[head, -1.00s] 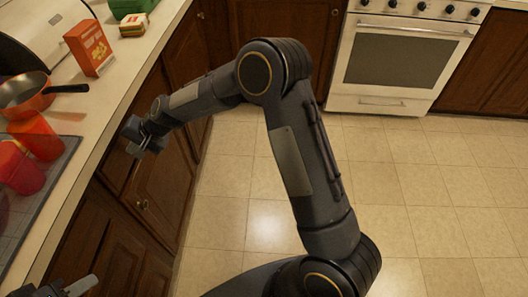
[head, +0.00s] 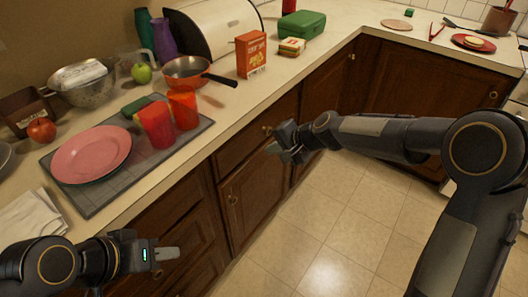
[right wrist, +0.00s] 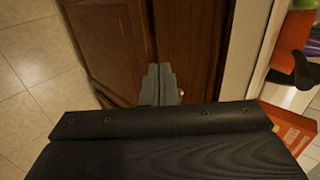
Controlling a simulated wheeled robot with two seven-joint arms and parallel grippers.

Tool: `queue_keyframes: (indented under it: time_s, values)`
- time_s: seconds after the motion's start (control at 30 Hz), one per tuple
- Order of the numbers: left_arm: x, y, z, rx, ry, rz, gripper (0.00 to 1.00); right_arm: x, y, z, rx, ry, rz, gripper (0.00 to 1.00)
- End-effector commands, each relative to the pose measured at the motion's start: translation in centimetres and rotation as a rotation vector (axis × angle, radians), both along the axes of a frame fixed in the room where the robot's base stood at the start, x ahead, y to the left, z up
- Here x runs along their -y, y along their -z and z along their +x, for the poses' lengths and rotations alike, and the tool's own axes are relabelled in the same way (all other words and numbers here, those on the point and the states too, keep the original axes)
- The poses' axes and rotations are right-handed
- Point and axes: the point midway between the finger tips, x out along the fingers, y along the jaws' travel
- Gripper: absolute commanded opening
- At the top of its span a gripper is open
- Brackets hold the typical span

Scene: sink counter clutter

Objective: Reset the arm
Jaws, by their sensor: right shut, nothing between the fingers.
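My right arm reaches in from the right in the head view. Its gripper (head: 283,151) hangs over the floor in front of the lower cabinet doors (head: 259,187), apart from the counter edge. In the right wrist view its fingers (right wrist: 160,84) are together and empty, with brown cabinet doors (right wrist: 190,40) beyond them. My left gripper (head: 164,255) is at the lower left, in front of the counter's near edge. Nothing shows held in it; its finger gap is not clear.
The counter (head: 222,112) holds a pink plate (head: 91,154) on a grey mat (head: 84,203), red cups (head: 157,125), a pan (head: 184,71), an orange box (head: 251,54) and a cloth (head: 32,217). The floor (head: 340,215) is clear.

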Motion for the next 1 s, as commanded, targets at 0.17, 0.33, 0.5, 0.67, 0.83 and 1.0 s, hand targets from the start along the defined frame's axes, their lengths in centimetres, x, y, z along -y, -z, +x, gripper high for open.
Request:
queue_keyframes:
  time_s: [0.17, 0.33, 0.5, 0.67, 0.83, 1.0]
  values:
    - [0.0, -0.1, 0.0, 0.000, 0.000, 0.000, 0.36, 1.4, -1.6, -0.9, 0.001, 0.001, 0.000, 0.00]
    - [0.0, -0.1, 0.0, 0.000, 0.000, 0.000, 0.36, 1.8, -1.9, -1.2, -0.002, 0.000, 0.000, 0.00]
    - [0.0, -0.7, 0.0, 0.000, 0.000, 0.000, 0.36, 3.0, -3.6, -2.1, 0.017, -0.010, -0.016, 0.00]
    - [0.0, -2.5, 0.0, 0.000, 0.000, 0.000, 0.36, 7.5, -8.9, -6.6, 0.085, -0.060, -0.091, 0.00]
    - [0.0, -4.6, 0.0, 0.000, 0.000, 0.000, 0.36, 13.2, -13.5, -14.6, 0.156, -0.128, -0.217, 0.00]
    - [0.0, -6.7, 0.0, 0.000, 0.000, 0.000, 0.36, 17.2, -15.5, -23.1, 0.206, -0.186, -0.348, 0.00]
